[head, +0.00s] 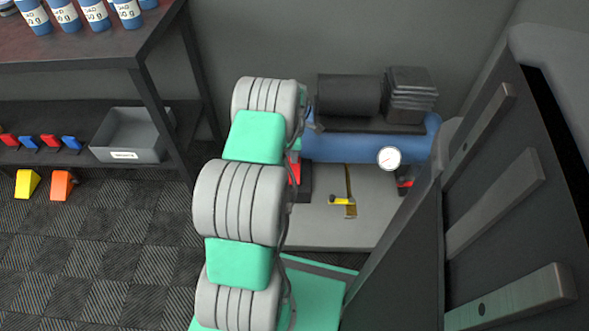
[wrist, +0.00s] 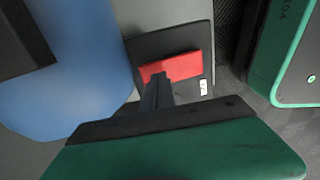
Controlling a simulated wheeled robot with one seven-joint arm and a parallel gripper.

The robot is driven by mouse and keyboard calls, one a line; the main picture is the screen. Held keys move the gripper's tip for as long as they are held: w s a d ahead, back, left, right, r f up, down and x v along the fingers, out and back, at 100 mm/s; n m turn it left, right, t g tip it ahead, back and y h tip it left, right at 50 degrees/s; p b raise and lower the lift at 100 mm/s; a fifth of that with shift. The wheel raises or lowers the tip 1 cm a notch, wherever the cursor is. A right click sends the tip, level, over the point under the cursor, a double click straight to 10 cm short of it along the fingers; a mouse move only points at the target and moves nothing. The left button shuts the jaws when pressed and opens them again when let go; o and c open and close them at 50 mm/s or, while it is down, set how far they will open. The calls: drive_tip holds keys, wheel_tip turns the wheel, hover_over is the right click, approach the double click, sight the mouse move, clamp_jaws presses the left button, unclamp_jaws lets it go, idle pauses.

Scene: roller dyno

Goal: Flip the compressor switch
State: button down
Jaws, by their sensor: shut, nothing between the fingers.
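The compressor has a blue tank (head: 340,148) with a black motor on top, and stands on a light grey base in the head view. Its red switch (wrist: 178,66) sits on a dark box (wrist: 152,46) in the wrist view. In the head view the switch (head: 294,170) is mostly hidden behind my arm. My gripper (wrist: 159,80) is shut and empty. Its fingertips overlap the lower edge of the red switch in the wrist view; I cannot tell whether they touch it. My fingers are hidden in the head view.
A round gauge (head: 388,158) and a yellow-handled valve (head: 342,201) are right of my arm. A dark panel with grey bars (head: 497,205) stands at the right. A shelf (head: 85,60) with blue cans and a grey bin (head: 132,135) is at the left.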

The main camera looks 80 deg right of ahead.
drive_tip(key=shift+f+b, duration=0.6)
drive_tip(key=shift+f, duration=0.35)
idle(0.3)
drive_tip(key=shift+r+p, duration=2.45)
drive_tip(key=shift+r, duration=1.15)
